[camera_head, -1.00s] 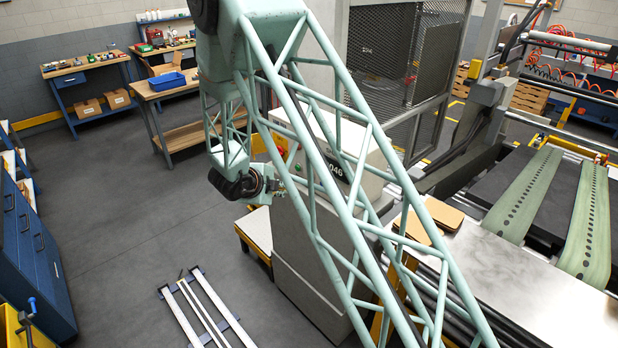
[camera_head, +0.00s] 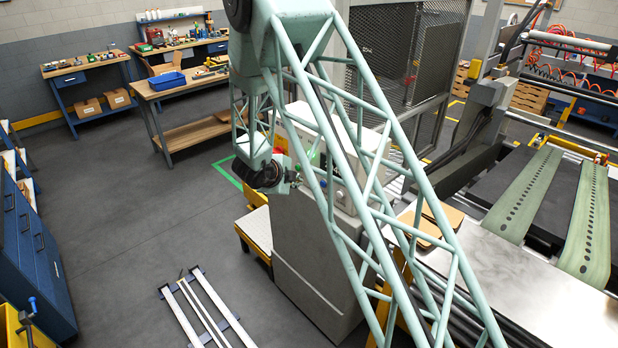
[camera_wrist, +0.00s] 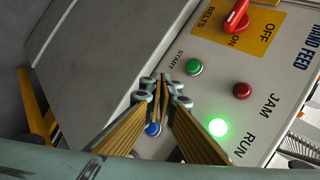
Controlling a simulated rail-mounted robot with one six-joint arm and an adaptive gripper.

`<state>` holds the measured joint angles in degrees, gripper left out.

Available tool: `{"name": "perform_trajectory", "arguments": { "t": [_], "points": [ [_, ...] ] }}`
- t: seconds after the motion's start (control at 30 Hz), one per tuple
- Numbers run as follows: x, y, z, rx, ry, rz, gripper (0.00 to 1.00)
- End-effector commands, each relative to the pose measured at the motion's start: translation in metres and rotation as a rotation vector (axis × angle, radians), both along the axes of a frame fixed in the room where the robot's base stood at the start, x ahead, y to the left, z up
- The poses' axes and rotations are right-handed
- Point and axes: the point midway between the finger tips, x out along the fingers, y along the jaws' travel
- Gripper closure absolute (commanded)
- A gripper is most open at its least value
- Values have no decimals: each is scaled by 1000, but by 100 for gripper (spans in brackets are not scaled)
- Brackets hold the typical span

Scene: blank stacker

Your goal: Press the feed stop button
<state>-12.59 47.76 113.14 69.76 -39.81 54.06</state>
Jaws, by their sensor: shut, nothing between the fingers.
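The control panel (camera_wrist: 215,48) on the grey feed cabinet (camera_head: 310,255) fills much of the wrist view. It carries a green START button (camera_wrist: 195,67), a red JAM lamp (camera_wrist: 242,90), a lit green RUN lamp (camera_wrist: 218,127) and a blue button (camera_wrist: 153,129). A red rotary knob (camera_wrist: 236,17) sits on a yellow OFF/ON BELTS plate. I see no button labelled stop; part of the panel is hidden behind my fingers. My gripper (camera_wrist: 163,88) is shut and empty, its tips in front of the panel, left of and below START in the picture. Contact cannot be told.
My lattice arm hides part of the cabinet in the head view. A low yellow-framed stand (camera_head: 256,230) is left of the cabinet. White rails (camera_head: 205,310) lie on the floor. A metal table (camera_head: 520,295) stands right. The floor at left is open.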

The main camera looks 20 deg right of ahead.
Motion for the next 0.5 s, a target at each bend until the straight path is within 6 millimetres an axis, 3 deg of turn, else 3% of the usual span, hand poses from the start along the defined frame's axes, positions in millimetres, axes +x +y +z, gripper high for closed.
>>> {"name": "perform_trajectory", "arguments": {
  "t": [0.5],
  "points": [
    [9,-17,0,1,1,0,100]
  ]
}}
